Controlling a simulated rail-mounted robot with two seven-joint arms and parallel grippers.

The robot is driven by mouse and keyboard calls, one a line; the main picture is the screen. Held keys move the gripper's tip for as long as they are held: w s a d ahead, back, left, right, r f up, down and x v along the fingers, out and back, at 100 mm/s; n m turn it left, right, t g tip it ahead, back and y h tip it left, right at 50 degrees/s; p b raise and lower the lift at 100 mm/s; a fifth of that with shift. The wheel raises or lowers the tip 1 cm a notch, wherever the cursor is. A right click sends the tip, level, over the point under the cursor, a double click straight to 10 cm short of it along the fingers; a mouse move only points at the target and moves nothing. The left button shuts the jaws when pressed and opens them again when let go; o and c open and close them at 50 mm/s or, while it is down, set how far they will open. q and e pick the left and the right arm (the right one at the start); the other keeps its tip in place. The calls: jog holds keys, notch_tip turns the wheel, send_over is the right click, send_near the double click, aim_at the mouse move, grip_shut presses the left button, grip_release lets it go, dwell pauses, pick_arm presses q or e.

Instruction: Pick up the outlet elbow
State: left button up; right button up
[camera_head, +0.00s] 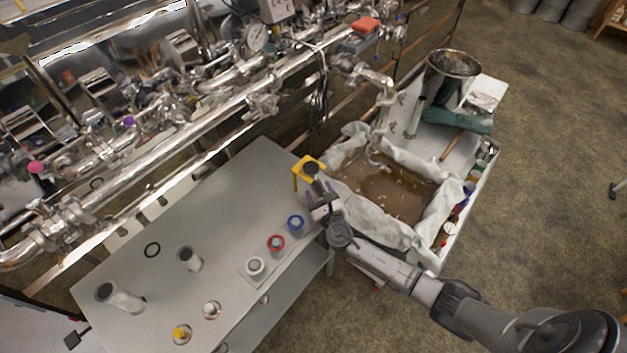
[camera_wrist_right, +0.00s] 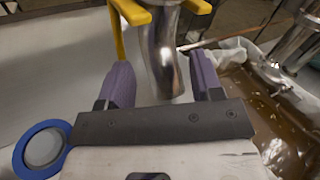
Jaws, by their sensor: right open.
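The outlet elbow looks to be the shiny curved metal pipe (camera_wrist_right: 162,60) in the right wrist view. It stands at a yellow stand (camera_head: 303,168) at the table's right back edge; the stand's yellow bars (camera_wrist_right: 117,30) also show in the wrist view. In the head view the elbow's dark open end (camera_head: 312,169) shows just beyond my gripper. My right gripper (camera_head: 319,191) is open, with its purple fingers on either side of the elbow, and a gap shows at least on the right side. My left gripper is not in view.
A cloth-lined bin of brown liquid (camera_head: 385,190) stands just right of my gripper. Pipework runs behind the table.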

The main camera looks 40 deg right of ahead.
aim_at(315, 184)
jog(key=shift+b+x, duration=0.3)
jog(key=shift+x, duration=2.2)
jog(key=shift+r, duration=0.1)
jog(key=c, duration=0.8)
jog(key=shift+o, duration=0.2)
